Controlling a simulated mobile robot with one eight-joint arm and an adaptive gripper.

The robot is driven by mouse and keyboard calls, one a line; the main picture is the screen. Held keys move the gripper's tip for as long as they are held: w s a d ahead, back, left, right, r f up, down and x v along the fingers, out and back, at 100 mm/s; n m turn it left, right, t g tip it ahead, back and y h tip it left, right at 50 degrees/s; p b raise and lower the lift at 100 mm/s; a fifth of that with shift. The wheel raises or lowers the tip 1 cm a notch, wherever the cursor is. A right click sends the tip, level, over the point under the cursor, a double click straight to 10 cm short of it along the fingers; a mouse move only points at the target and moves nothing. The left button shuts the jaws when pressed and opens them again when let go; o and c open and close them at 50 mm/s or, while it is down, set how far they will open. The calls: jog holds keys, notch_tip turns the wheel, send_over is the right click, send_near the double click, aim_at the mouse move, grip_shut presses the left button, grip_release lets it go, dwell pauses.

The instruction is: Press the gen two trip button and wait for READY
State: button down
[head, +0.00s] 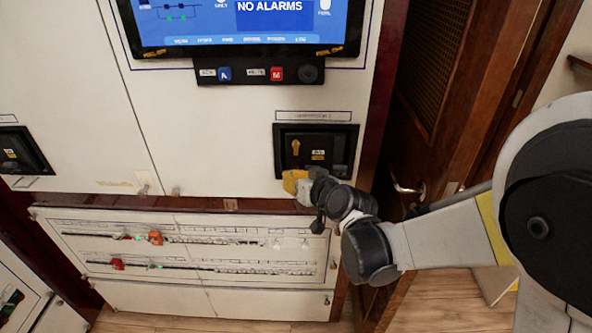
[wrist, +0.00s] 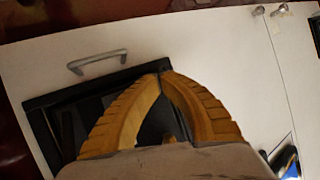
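The right black breaker panel (head: 342,143) is set in the white cabinet front under a small label strip (head: 313,115) whose text is too small to read surely. It has a yellow marking and a small lit label. I cannot make out a trip button or a READY sign. My gripper (head: 290,181) is at the panel's lower left edge. In the wrist view my gripper (wrist: 164,76) has its two yellow ribbed fingers meeting at the tips, with nothing seen between them. A black panel (wrist: 62,97) lies behind them, partly hidden; contact cannot be told.
A screen (head: 245,22) reading "NO ALARMS" is above, with a blue A button (head: 225,74) and a red M button (head: 277,74) below. Another black panel (head: 20,150) is at left. Breaker rows (head: 190,238) run below. A wooden door (head: 440,100) is at right.

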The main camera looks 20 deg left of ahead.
jog(key=shift+w, duration=0.25)
dwell(0.4)
jog(key=shift+s, duration=0.1)
jog(key=shift+s+d, duration=0.15)
jog(key=shift+s, duration=0.55)
jog(key=s, duration=0.2)
jog(key=s+d, duration=0.1)
jog(key=s, duration=0.2)
jog(key=shift+d+b, duration=0.1)
jog(key=shift+b, duration=0.25)
jog(key=shift+w, duration=0.1)
